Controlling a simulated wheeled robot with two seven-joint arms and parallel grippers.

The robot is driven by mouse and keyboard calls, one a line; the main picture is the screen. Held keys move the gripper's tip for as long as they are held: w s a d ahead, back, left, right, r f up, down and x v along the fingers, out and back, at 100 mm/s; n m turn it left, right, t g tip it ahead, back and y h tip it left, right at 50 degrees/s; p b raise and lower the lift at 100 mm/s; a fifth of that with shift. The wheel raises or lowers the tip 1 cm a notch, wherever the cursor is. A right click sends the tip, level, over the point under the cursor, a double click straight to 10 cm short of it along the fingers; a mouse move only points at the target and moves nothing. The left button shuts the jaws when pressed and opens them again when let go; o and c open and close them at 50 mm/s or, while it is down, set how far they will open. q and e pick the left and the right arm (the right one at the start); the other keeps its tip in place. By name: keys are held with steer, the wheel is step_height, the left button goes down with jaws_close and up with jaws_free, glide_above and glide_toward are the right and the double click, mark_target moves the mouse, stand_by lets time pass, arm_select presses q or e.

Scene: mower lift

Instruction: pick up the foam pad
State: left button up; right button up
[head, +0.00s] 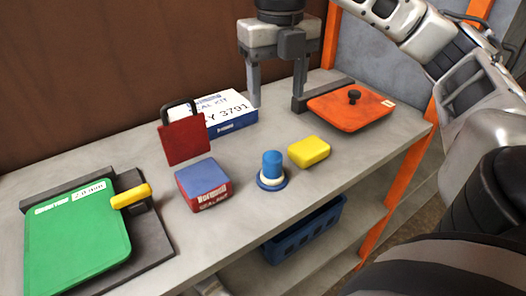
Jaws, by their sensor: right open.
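A small yellow block with rounded edges (309,151), which looks like the foam pad, lies flat on the grey bench (245,225), right of a blue knob. My right gripper (277,100) points down above the back of the bench, behind and a little left of the yellow block. Its two fingers are apart with nothing seen between them. It is not touching the yellow block. My left gripper is not in view.
Beside the block are the blue knob (272,168), a red and blue box (203,184) and an orange plate with a black knob (350,110). A blue crate (305,232) sits below.

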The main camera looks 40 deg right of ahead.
steer(key=b, duration=0.4)
glide_above(273, 155)
steer(key=f, duration=0.8)
steer(key=shift+s+d, duration=0.15)
steer(key=shift+d, duration=0.1)
steer(key=shift+f, duration=1.2)
steer(key=f, duration=0.5)
steer(key=shift+a+p, duration=0.3)
steer(key=shift+p, duration=0.1)
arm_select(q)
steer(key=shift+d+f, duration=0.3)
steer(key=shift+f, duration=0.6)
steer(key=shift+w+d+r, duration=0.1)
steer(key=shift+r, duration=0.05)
arm_select(e)
steer(key=c, duration=1.1)
